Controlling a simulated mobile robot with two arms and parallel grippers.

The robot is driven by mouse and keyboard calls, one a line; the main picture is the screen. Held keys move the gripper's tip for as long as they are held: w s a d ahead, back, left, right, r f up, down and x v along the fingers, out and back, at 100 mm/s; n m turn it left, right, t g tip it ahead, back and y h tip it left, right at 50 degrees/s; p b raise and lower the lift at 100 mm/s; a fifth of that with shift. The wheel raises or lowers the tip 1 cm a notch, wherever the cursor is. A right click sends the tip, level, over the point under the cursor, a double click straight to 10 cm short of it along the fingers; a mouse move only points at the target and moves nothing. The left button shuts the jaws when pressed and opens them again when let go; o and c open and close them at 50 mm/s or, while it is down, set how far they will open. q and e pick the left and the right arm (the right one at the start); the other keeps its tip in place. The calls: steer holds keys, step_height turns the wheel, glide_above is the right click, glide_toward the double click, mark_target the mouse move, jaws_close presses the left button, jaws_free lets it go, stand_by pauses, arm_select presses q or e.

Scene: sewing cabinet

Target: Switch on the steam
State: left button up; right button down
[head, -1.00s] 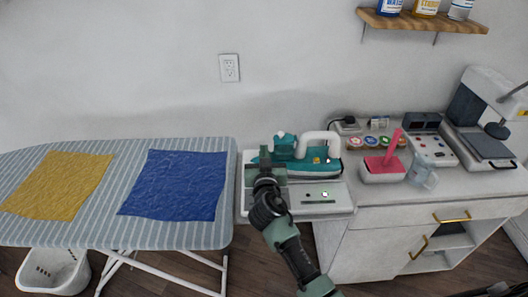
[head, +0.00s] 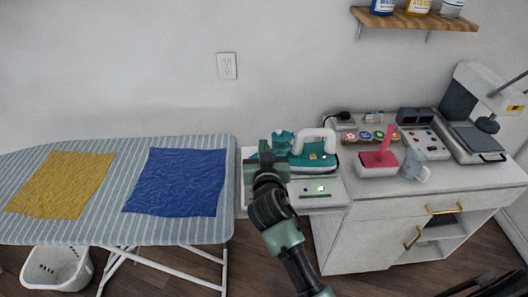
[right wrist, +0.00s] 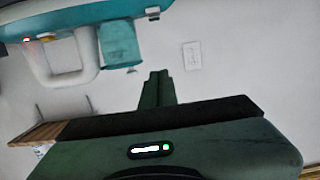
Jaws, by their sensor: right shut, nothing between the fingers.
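A teal steam iron (head: 318,158) with a white handle rests on its white base station (head: 335,197), between the striped ironing board and the cabinet top. A small green light (head: 320,188) glows on the station's front panel. My right gripper (head: 265,148) is in front of the iron's left end and hides part of the iron and station. In the right wrist view its shut, empty fingers (right wrist: 158,88) point up the picture, with the iron (right wrist: 120,40) above and left of them. I cannot tell whether they touch anything. My left gripper is not in view.
The ironing board (head: 110,145) holds a yellow cloth (head: 62,184) and a blue cloth (head: 176,181). A wall shelf (head: 420,20) holds bottles.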

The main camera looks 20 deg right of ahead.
steer(key=shift+s+a+r, duration=0.2)
steer(key=shift+s+r, duration=0.1)
steer(key=shift+s, duration=0.3)
steer(key=shift+s+a+r, duration=0.2)
steer(key=shift+s+r, duration=0.05)
steer(key=shift+s, duration=0.35)
